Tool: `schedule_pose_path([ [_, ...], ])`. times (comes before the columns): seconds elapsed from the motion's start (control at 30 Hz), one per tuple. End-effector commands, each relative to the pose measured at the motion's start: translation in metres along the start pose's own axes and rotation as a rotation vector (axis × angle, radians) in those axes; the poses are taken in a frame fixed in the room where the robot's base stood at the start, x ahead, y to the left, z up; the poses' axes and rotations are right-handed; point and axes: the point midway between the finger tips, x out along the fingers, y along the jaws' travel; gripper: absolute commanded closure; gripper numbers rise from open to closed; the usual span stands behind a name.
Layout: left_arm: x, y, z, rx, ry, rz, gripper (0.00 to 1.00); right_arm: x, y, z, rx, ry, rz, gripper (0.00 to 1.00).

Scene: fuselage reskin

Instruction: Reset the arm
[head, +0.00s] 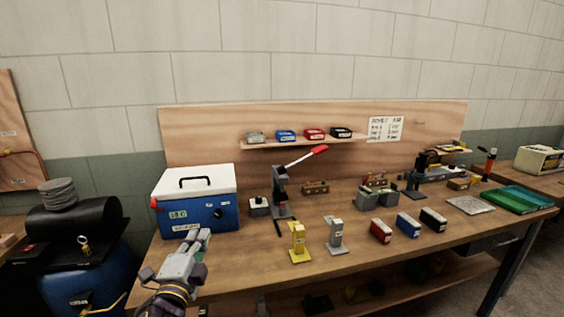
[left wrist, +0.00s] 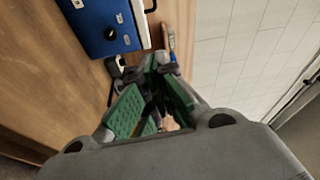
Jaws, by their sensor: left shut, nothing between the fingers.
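My left gripper (head: 199,238) is in the lower left of the head view, in front of the blue and white box and near the bench's front edge. It is shut and empty. In the left wrist view its green-padded fingers (left wrist: 158,95) come together with nothing held between them. My right gripper is not in the head view. The workbench (head: 270,275) has a wooden top and a wooden back panel.
The blue box with white lid (head: 196,203) stands close behind my left gripper. A press with a red handle (head: 281,190), yellow stand (head: 299,243) and grey stand (head: 336,236) are to its right. A blue drum (head: 85,286) stands left of the bench.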

Motion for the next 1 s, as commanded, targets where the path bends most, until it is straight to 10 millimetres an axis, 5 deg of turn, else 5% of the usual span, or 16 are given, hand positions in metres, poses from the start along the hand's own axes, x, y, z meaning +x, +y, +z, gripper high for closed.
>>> schedule_pose_path([
  [0.27, -0.042, 0.104, 0.043, -0.399, -0.248, 0.342, 1.00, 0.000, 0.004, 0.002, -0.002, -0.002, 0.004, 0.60],
  [0.6, -0.140, 0.216, 0.061, -0.803, -0.607, 0.731, 1.00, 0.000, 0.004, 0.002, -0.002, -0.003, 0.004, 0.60],
  [1.0, -0.222, 0.265, 0.054, -1.010, -0.869, 0.965, 1.00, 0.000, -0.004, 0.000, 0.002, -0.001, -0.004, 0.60],
])
